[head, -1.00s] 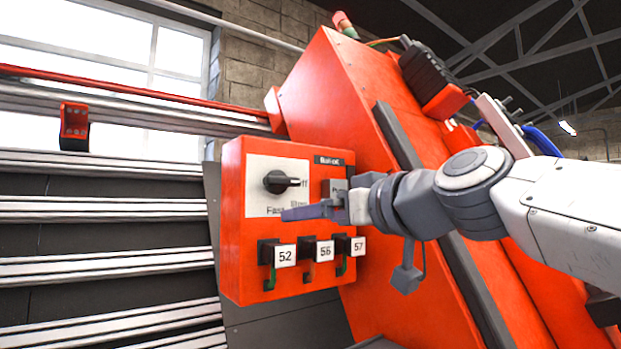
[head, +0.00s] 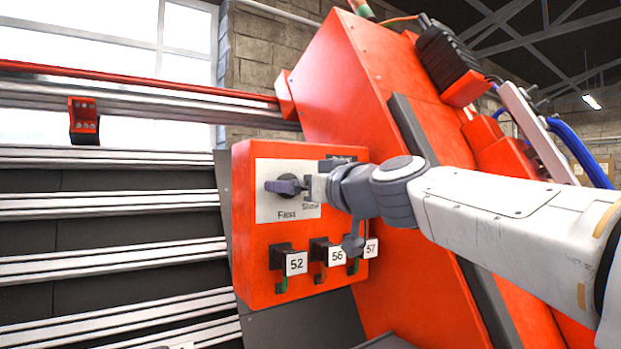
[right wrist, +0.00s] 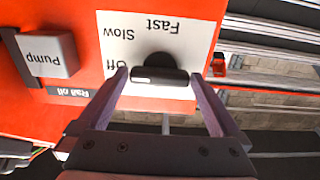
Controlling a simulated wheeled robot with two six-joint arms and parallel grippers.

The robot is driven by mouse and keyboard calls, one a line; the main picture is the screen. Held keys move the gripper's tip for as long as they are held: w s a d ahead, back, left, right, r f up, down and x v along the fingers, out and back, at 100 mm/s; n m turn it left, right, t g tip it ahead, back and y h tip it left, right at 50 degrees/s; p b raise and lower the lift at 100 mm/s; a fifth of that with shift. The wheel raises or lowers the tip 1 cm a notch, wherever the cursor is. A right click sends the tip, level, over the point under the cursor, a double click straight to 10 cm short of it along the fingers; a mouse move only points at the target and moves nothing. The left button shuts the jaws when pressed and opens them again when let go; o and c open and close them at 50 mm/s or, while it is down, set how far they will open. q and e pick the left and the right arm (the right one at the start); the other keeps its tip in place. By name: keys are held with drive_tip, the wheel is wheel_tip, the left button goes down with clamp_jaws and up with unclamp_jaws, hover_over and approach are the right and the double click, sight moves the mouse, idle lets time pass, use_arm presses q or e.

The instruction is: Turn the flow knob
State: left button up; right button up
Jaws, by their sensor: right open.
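The flow knob (right wrist: 160,68) is black with a bar-shaped grip, on a white plate (right wrist: 185,38) lettered Fast, Slow and Off, the last partly covered. Its bar lies level in the right wrist view, its white-marked side towards Off. My right gripper (right wrist: 159,76) is open, one finger on each side of the knob, with a gap to each end of the bar. In the head view my right gripper (head: 297,187) is in front of the plate and hides most of the knob; contact cannot be told. My left gripper is not in view.
The plate is on a red control box (head: 262,238). A grey Pump button (right wrist: 48,55) is beside it. Below are black switches with tags 52 (head: 296,263), 56 and 57, close under my arm. Metal rails (head: 110,205) run to the left.

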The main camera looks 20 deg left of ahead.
drive_tip(key=c, duration=1.1)
drive_tip(key=shift+o, duration=0.2)
drive_tip(key=shift+m, duration=0.3)
drive_tip(key=shift+m+b, duration=0.85)
drive_tip(key=shift+m, duration=3.15)
